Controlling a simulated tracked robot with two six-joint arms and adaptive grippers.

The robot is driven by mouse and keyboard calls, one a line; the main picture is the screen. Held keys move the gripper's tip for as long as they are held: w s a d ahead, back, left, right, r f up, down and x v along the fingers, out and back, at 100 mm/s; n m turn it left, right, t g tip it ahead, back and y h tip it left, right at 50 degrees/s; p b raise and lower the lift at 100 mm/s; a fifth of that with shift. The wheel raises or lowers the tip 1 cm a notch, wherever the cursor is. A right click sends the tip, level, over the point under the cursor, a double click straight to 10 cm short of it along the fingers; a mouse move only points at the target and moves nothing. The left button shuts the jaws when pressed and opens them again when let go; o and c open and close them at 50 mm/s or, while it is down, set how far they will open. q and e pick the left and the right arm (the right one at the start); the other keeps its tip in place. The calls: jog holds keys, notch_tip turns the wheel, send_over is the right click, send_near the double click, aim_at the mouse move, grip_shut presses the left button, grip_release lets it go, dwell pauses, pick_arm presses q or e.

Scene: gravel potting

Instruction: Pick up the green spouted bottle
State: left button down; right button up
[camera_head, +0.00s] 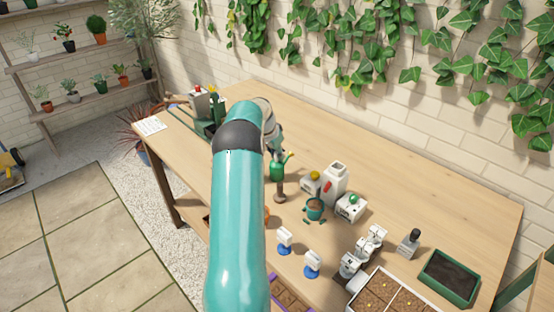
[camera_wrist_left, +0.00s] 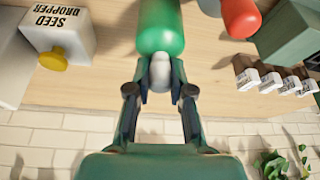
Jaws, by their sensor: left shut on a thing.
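The green spouted bottle (camera_head: 278,171) with a yellow spout shows just beyond my left arm in the head view. In the left wrist view its green body (camera_wrist_left: 160,27) is at the top, with a pale grey part between my fingers. My left gripper (camera_wrist_left: 160,75) is shut on that grey part. In the head view my left gripper (camera_head: 273,143) is partly hidden behind my own teal arm. I cannot tell whether the bottle touches the table. My right gripper is not in view.
A seed dropper box (camera_wrist_left: 58,35) and a red item (camera_wrist_left: 240,18) flank the bottle. The table's back right is clear.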

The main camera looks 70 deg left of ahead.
pick_arm(q)
notch_tip(320, 180, up, 10)
jog(key=shift+a+r, duration=0.1)
jog(key=shift+r, duration=0.15)
notch_tip(320, 180, up, 10)
jog(key=p, duration=0.3)
jog(key=shift+f+p, duration=0.25)
jog(key=shift+p, duration=0.1)
jog(key=c, duration=1.7)
grip_release()
grip_shut()
